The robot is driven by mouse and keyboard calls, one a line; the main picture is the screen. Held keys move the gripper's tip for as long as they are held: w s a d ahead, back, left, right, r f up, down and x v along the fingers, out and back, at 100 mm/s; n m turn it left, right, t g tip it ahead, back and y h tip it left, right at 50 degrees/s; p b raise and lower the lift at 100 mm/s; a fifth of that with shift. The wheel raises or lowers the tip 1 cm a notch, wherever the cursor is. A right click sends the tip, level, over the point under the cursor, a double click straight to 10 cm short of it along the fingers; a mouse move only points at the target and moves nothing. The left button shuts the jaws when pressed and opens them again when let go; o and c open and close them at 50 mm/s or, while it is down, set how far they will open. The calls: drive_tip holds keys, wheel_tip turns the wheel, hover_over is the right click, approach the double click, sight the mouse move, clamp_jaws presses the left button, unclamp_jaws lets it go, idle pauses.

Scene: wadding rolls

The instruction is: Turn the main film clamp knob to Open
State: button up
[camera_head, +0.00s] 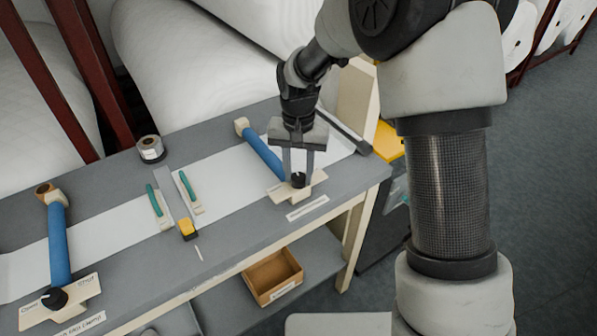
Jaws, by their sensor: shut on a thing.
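My gripper (298,172) points down at the right end of the grey table, with its two fingers shut on a small black knob (298,181). The knob sits on a cream plate (318,178) with a white label (307,208) in front, too small to read. The fingers partly hide the knob, so I cannot tell which way it points. A second black knob (54,298) sits on a similar plate (84,288) at the left end, with faint lettering on it. I cannot tell from the labels which knob is the main film clamp's.
Blue rollers (60,245) (265,156) lie by each knob. White film crosses the grey table (130,262). Green-handled clamps (187,186), a yellow-ended bar (187,228) and a tape roll (150,148) lie mid-table. A cardboard box (272,276) sits on the shelf below.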

sight(299, 176)
drive_tip(key=n, duration=0.4)
drive_tip(key=shift+r+n, duration=0.1)
drive_tip(key=shift+n, duration=0.2)
drive_tip(key=n+p, duration=0.1)
drive_tip(key=n, duration=0.3)
drive_tip(key=shift+n, duration=0.3)
drive_tip(key=n+p, duration=0.1)
drive_tip(key=n, duration=0.3)
drive_tip(key=shift+w, duration=0.1)
drive_tip(key=shift+n+p, duration=0.75)
drive_tip(key=shift+n, duration=1.55)
drive_tip(key=o, duration=1.1)
drive_tip(key=shift+c, duration=0.2)
wheel_tip(299, 176, up, 17)
drive_tip(key=shift+r, duration=0.2)
